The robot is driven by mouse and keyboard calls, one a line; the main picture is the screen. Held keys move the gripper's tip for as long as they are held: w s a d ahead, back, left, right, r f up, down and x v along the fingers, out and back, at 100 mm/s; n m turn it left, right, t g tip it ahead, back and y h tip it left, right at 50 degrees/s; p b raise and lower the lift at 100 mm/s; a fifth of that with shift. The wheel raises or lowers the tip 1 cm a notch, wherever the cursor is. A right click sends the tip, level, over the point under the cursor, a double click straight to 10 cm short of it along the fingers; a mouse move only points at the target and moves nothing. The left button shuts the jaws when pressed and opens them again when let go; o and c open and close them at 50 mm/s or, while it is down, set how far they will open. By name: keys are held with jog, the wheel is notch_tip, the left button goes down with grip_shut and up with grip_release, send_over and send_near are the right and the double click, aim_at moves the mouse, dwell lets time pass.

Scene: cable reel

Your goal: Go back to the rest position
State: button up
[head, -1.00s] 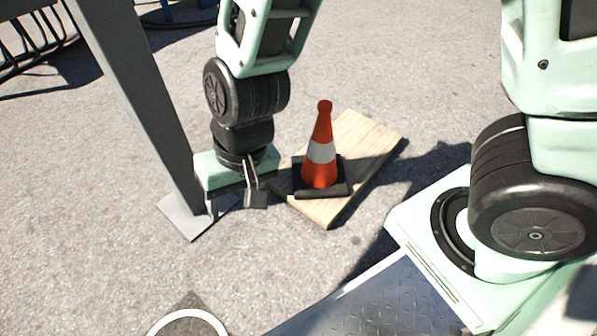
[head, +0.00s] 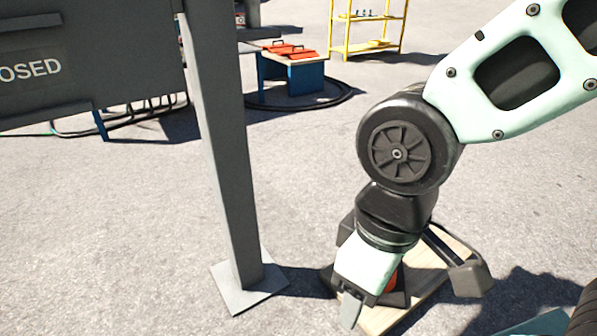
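My gripper (head: 408,292) is low in the head view, right of centre, pointing down. Its fingers are spread wide apart, and I see nothing clasped between them. The orange traffic cone (head: 392,284) is almost wholly hidden behind the gripper; only a small orange patch and parts of its black base show. Whether the gripper touches the cone cannot be told. The cone's base is on a wooden board (head: 432,284) on the ground.
A grey post (head: 226,170) with a square foot plate stands left of my arm, holding a dark sign panel (head: 45,75). A blue table (head: 292,76) with red items and a yellow shelf rack (head: 368,48) stand further back. Open pavement lies between.

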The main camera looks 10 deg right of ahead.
notch_tip(320, 180, up, 45)
jog(key=p, duration=4.4)
jog(key=shift+r, duration=0.15)
